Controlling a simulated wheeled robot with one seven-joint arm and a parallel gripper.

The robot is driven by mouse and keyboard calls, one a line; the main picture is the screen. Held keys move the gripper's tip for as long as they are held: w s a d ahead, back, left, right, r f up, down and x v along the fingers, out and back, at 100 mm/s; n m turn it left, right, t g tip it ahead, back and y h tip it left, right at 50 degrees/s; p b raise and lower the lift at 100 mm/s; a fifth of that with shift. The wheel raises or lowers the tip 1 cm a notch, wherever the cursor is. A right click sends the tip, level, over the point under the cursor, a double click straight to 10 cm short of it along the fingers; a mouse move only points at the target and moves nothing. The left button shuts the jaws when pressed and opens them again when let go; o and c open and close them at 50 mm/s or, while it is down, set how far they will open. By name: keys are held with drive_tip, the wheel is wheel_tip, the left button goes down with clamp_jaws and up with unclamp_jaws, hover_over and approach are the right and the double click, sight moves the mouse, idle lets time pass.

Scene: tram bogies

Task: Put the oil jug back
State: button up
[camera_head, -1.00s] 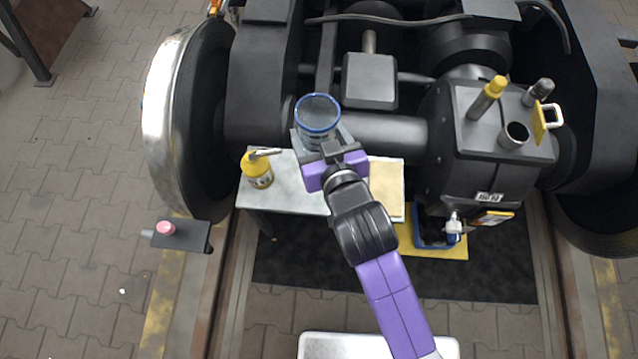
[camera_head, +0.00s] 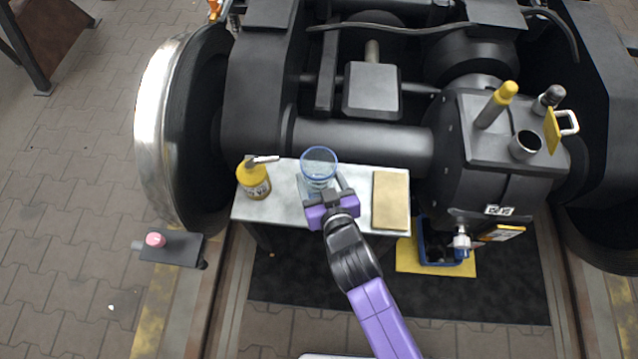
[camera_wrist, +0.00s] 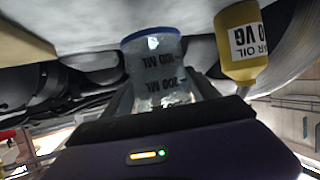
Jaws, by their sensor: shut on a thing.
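The oil jug (camera_head: 319,163) is a clear beaker with a blue rim and volume marks. It stands about upright over the grey table (camera_head: 282,208), between the yellow oil bottle and the tan pad. My gripper (camera_head: 326,190) is shut on it from the near side. In the wrist view the jug (camera_wrist: 155,70) sits between the fingers, its printed marks upside down. I cannot tell whether its base touches the table top; the gripper hides that part.
A yellow oil bottle (camera_head: 254,181) stands left of the jug. A tan pad (camera_head: 391,200) lies to the right. The black bogie and its axle (camera_head: 365,142) run close behind the table. A blue tray (camera_head: 424,252) is on the floor under the gearbox (camera_head: 506,165).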

sight(315, 174)
drive_tip(key=shift+f+b, duration=0.5)
drive_tip(key=shift+f, duration=1.15)
drive_tip(key=shift+f, duration=0.2)
drive_tip(key=o, duration=1.5)
drive_tip(key=shift+r, duration=0.1)
drive_tip(key=shift+s+r, duration=0.1)
drive_tip(key=shift+r, duration=0.05)
drive_tip(key=p+v, duration=0.2)
drive_tip(key=v, duration=1)
drive_tip(key=shift+p, duration=0.3)
